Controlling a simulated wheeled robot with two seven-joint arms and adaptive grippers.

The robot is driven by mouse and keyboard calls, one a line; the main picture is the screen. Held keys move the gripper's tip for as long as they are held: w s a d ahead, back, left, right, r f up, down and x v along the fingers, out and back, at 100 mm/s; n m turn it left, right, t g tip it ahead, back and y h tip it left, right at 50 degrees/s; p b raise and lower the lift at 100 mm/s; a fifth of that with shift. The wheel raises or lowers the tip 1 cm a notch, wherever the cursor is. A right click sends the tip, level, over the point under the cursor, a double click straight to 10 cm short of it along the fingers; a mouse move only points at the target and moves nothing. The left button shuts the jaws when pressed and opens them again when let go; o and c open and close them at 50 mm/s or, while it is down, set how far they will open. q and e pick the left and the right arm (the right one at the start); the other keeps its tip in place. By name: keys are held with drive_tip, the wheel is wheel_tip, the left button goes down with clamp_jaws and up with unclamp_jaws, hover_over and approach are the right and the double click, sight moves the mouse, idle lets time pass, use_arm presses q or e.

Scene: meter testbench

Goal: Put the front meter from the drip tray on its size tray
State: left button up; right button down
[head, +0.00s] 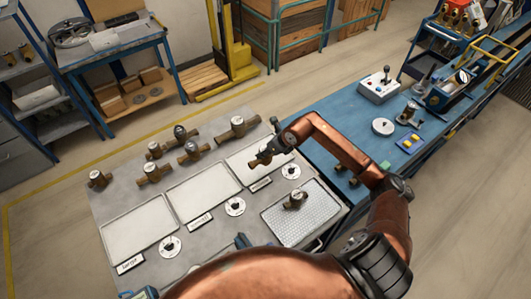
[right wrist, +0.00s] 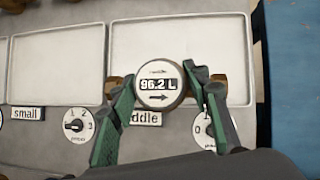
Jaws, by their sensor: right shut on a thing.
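My right gripper (head: 273,151) is shut on a brass meter (right wrist: 158,84), whose round face reads 96.2 L in the right wrist view. The fingers of my right gripper (right wrist: 163,100) grip it from both sides. The meter is over the front part of the middle tray (right wrist: 215,40), partly covering the "middle" label (right wrist: 146,118); its height above the tray is unclear. The drip tray (head: 311,228) is at the front right, with another brass meter (head: 295,199) on it. My left gripper is not in view.
The small tray (head: 203,190) and large tray (head: 138,228) are empty. Several brass meters, including a larger one (head: 238,127), stand along the table's back. Dials (head: 235,206) sit beside the trays. A blue bench (head: 345,118) with equipment adjoins at right.

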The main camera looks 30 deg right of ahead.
drive_tip(key=shift+w+d+f, duration=0.35)
drive_tip(key=shift+w+f, duration=0.2)
drive_tip(key=shift+f, duration=0.15)
drive_tip(key=shift+w+d+f, duration=0.3)
drive_tip(key=shift+w+f, duration=0.25)
drive_tip(key=shift+f, duration=0.1)
wheel_tip(320, 180, down, 2)
drive_tip(key=shift+f+p, duration=0.1)
drive_tip(key=shift+p, duration=0.7)
drive_tip(key=shift+f, duration=0.3)
drive_tip(key=shift+f, duration=0.2)
drive_tip(key=c, duration=1.1)
unclamp_jaws()
drive_tip(key=shift+s, duration=0.1)
